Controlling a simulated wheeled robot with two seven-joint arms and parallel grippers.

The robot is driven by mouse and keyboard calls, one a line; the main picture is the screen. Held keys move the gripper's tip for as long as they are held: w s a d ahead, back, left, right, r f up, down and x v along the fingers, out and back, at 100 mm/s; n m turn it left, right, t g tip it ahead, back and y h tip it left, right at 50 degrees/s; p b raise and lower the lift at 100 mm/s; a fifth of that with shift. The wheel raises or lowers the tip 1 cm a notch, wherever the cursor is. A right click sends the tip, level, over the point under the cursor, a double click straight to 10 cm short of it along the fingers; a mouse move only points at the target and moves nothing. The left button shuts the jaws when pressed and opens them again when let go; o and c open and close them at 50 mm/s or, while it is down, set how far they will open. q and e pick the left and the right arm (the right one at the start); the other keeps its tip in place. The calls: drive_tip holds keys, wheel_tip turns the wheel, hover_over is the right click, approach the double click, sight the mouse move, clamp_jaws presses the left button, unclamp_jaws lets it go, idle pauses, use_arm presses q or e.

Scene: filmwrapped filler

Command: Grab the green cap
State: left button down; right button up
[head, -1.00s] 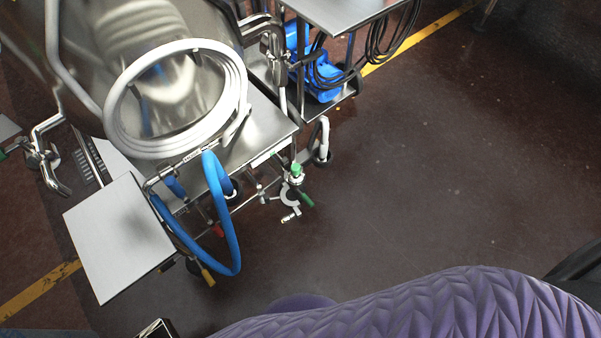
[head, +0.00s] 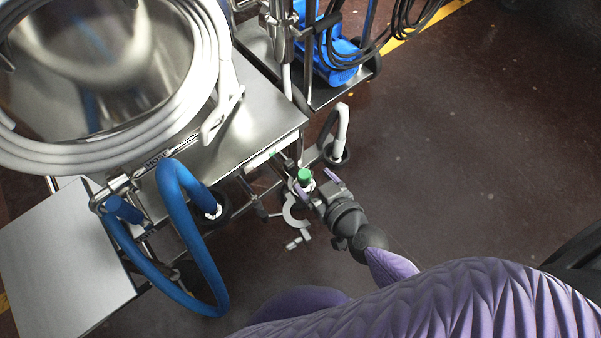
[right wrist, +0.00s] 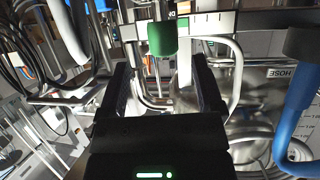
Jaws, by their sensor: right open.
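The small green cap (head: 304,175) sits upright on a metal fitting below the front corner of the steel machine. My right gripper (head: 319,187) is open, with its fingertips close to the cap on its right side. In the right wrist view the green cap (right wrist: 162,38) shows just beyond the two fingers (right wrist: 162,75), centred between them. No finger is seen closed on it. I cannot tell whether a finger touches it. My left gripper is not in view.
A thick blue hose (head: 190,215) loops down left of the fitting. A coiled white hose (head: 205,60) lies on the steel machine (head: 262,115). A white-ended pipe (head: 342,125) rises just right of the cap. The dark floor (head: 470,150) at right is clear.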

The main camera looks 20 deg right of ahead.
sight(300, 171)
drive_tip(key=x, duration=0.2)
drive_tip(key=b+x, duration=0.1)
drive_tip(key=x, duration=0.1)
drive_tip(key=b+x, duration=0.1)
drive_tip(key=x, duration=0.1)
drive_tip(key=shift+s+a+f, duration=0.2)
drive_tip(key=shift+f, duration=0.15)
drive_tip(key=shift+w, duration=0.15)
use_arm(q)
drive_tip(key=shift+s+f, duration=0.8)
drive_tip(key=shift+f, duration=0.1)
use_arm(e)
drive_tip(key=shift+r, duration=0.1)
drive_tip(key=c, duration=0.7)
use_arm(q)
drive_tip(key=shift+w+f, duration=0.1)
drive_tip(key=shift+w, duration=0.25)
use_arm(e)
clamp_jaws()
